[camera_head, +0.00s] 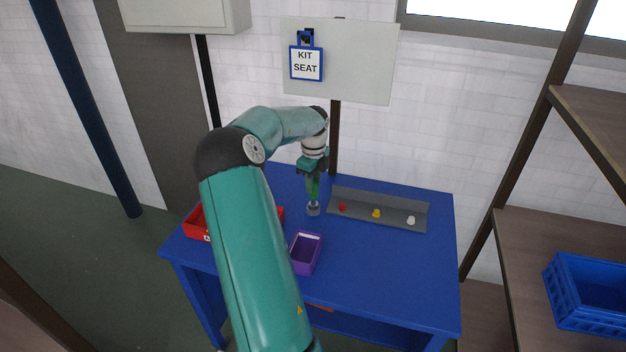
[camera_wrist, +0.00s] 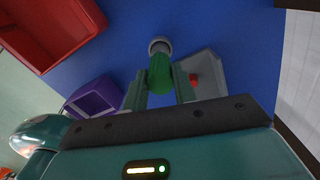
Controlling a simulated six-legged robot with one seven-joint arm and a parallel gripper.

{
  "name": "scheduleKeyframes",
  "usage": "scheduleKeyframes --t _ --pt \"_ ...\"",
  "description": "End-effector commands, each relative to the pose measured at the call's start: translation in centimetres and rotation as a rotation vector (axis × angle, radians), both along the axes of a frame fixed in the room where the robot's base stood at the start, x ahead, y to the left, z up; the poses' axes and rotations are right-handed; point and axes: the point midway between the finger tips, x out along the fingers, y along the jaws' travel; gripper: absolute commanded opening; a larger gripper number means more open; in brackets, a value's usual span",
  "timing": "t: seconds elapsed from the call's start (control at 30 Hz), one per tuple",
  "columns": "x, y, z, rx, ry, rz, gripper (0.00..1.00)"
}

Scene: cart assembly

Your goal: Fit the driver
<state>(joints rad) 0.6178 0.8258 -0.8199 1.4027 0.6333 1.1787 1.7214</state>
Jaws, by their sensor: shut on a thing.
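My gripper (camera_head: 314,178) is shut on a green piece (camera_head: 314,187), probably the driver, and holds it pointing down over the blue table. In the wrist view the green piece (camera_wrist: 160,72) sits between my two fingers (camera_wrist: 158,86). A grey round piece (camera_head: 313,209) is at its lower end, and it also shows in the wrist view (camera_wrist: 159,45). I cannot tell whether the grey piece is part of the green one or stands separately on the table.
A grey tray (camera_head: 360,214) right of my gripper carries red (camera_head: 342,207), yellow (camera_head: 376,213) and white (camera_head: 411,220) pieces. A purple bin (camera_head: 305,253) and a red bin (camera_head: 196,225) stand on the blue table (camera_head: 400,275). A "KIT SEAT" tag (camera_head: 306,64) hangs behind.

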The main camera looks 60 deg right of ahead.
Motion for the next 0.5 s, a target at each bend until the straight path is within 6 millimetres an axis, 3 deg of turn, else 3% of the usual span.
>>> scheduleKeyframes --t 0.5 --pt "-0.02 -0.03 -0.84 -0.001 0.0 -0.001 0.01"
